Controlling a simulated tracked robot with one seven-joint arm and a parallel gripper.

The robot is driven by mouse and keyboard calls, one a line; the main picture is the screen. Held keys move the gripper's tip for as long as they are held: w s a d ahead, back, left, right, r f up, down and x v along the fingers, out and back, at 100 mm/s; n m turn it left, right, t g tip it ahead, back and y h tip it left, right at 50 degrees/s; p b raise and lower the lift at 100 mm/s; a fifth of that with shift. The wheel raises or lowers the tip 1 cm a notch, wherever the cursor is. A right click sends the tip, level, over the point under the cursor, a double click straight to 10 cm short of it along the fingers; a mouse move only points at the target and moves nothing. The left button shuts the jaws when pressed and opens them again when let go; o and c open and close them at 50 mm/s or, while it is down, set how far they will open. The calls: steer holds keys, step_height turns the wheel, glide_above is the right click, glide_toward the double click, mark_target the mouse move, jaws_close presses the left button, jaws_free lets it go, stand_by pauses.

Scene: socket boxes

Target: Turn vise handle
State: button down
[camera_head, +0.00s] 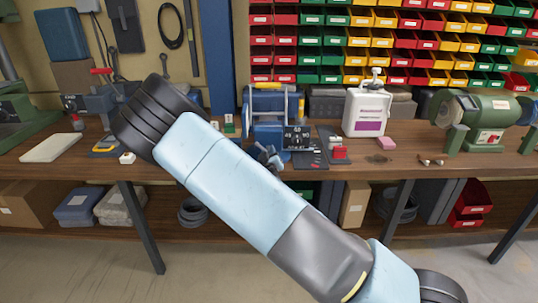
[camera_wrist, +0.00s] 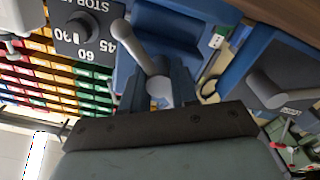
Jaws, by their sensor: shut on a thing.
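The vise handle (camera_wrist: 139,46) is a grey bar with rounded ends, slanting across the middle of the wrist view. My gripper (camera_wrist: 157,78) has its two dark blue fingers on either side of the bar's lower end and is shut on it. The blue vise body (camera_wrist: 172,35) is just beyond the fingers. In the head view the blue vise (camera_head: 268,132) stands on the bench in the middle. My arm crosses in front of it and hides most of the handle.
A dark block with a numbered dial (camera_head: 297,138) stands right of the vise and shows at upper left in the wrist view (camera_wrist: 82,30). A white jug (camera_head: 367,112) and a green grinder (camera_head: 480,120) stand further right on the wooden bench (camera_head: 405,160). Coloured bins fill the back wall.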

steer(key=shift+a+f+y, duration=0.1)
steer(key=shift+a+y, duration=0.2)
steer(key=shift+a, duration=0.25)
steer(key=c, duration=1.2)
jaws_free()
steer(key=o, duration=0.9)
steer(key=shift+d, duration=0.35)
steer(key=shift+o, duration=0.2)
steer(key=s, duration=1.3)
steer(key=shift+s+a, duration=0.3)
steer(key=shift+s, duration=0.05)
steer(key=shift+c, duration=0.3)
